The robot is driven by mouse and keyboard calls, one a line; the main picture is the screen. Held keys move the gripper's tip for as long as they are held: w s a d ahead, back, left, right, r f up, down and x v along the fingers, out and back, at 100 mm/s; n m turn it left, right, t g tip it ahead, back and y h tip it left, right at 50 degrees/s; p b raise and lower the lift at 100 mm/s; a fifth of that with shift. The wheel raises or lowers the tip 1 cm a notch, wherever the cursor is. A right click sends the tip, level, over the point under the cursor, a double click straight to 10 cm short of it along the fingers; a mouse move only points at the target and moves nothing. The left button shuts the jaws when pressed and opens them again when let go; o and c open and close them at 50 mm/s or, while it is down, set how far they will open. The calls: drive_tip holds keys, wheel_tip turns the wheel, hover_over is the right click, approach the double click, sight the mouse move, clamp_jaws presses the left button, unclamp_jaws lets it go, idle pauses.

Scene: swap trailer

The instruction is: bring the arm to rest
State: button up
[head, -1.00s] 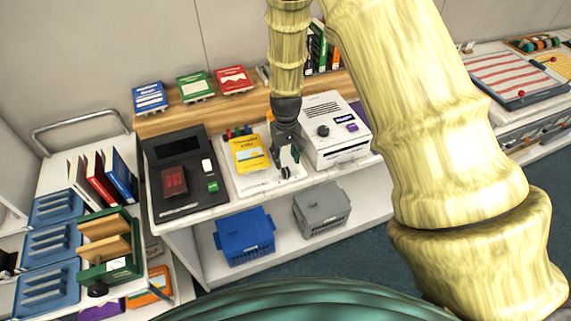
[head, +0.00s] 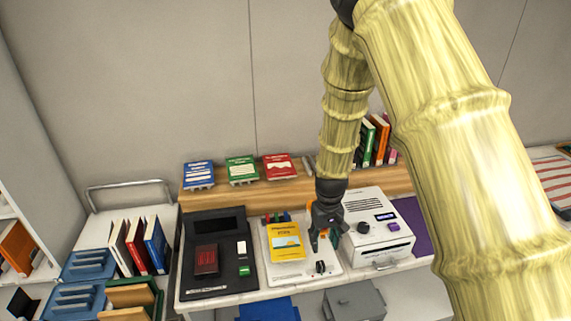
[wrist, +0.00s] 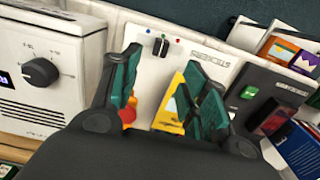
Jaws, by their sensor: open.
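My gripper (head: 325,240) hangs from my yellow arm over the right part of a white panel (head: 329,279) on the counter. In the wrist view its two green-padded fingers (wrist: 155,95) stand apart with nothing held between them. A yellow book (head: 286,241) lies on the panel left of my gripper, and it shows partly behind a finger in the wrist view (wrist: 172,103). A small black switch (head: 320,267) is on the panel just below the fingers, and it is clear in the wrist view (wrist: 160,46).
A black device (head: 207,284) with a dark red window stands left of the panel. A white box with a knob (head: 378,238) stands close on the right. Books (head: 242,170) lie on the wooden shelf (head: 229,199) behind. A cart with upright books (head: 120,238) is at left.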

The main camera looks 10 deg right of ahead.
drive_tip(key=s+d+f+b, duration=0.1)
drive_tip(key=s+f, duration=0.4)
drive_tip(key=f, duration=0.2)
drive_tip(key=s+d+f+b, duration=0.1)
drive_tip(key=s+f+b, duration=0.1)
drive_tip(key=s+f, duration=0.4)
drive_tip(key=s+a+f+b, duration=0.1)
drive_tip(key=s+f+b, duration=0.1)
drive_tip(key=s+f, duration=0.6)
drive_tip(key=s+f+b, duration=0.3)
drive_tip(key=s+f, duration=0.6)
drive_tip(key=s, duration=0.9)
drive_tip(key=shift+a+f+m, duration=0.2)
drive_tip(key=shift+a+m, duration=0.2)
